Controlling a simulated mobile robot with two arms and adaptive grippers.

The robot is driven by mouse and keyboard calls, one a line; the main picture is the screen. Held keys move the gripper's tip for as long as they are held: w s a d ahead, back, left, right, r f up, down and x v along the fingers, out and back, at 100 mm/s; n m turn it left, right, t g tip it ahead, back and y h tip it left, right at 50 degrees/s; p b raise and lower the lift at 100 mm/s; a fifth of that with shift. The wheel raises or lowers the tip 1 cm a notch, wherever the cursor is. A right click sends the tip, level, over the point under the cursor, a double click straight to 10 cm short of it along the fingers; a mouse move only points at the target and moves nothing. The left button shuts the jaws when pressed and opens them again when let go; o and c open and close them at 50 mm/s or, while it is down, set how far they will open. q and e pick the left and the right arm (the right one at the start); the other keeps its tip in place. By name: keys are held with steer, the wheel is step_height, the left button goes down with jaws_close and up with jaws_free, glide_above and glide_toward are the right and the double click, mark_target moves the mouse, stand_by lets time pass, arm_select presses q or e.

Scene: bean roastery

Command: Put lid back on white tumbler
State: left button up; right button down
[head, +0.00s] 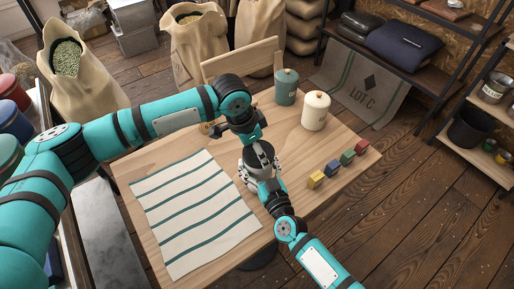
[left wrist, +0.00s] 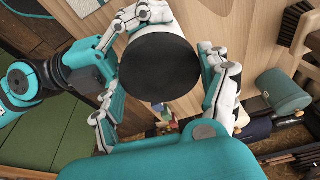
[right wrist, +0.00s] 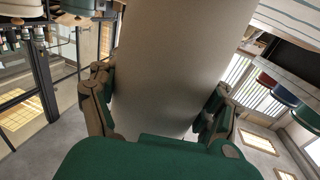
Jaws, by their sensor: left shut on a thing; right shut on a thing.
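My left gripper (left wrist: 165,75) is shut on the black round lid (left wrist: 160,72), its fingers on either side of the rim. In the head view the dark lid (head: 259,153) shows above the table, just below my left wrist. My right gripper (right wrist: 158,108) is shut on the pale tumbler (right wrist: 172,60), whose body runs up out of the right wrist view. In the head view my right gripper comes in from the lower right, close beneath the lid. The tumbler's rim is hidden, so I cannot tell whether the lid touches it.
A striped cloth (head: 195,213) covers the table's left part. Green (head: 286,88) and cream (head: 315,112) canisters stand at the back. Small coloured blocks (head: 332,170) line the right side. A dark-bristled brush (left wrist: 296,24) lies on the table. The right front of the table is clear.

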arm_select(q)
steer(key=m, duration=0.2)
steer(key=m+g, duration=0.1)
steer(key=m, duration=0.2)
steer(key=m+g, duration=0.1)
steer(key=m, duration=0.1)
steer(key=shift+w+h, duration=0.25)
steer(key=shift+h, duration=0.05)
steer(key=m+g, duration=0.1)
steer(key=m, duration=0.3)
steer(key=shift+w, duration=0.1)
steer(key=m+y, duration=0.1)
steer(key=m, duration=0.3)
steer(key=shift+d+g, duration=0.1)
steer(key=shift+g, duration=0.3)
steer(key=m+y, duration=0.1)
steer(key=m, duration=0.3)
steer(key=shift+w+d+g, duration=0.1)
steer(key=shift+d+g, duration=0.05)
steer(key=shift+g, duration=0.15)
steer(key=m+y, duration=0.1)
steer(key=m, duration=0.3)
steer(key=shift+m, duration=0.4)
steer(key=m, duration=0.2)
steer(key=m+y, duration=0.1)
steer(key=m, duration=0.1)
steer(key=shift+d+y, duration=0.15)
steer(key=shift+y, duration=0.15)
steer(key=m, duration=0.4)
steer(key=shift+y, duration=0.4)
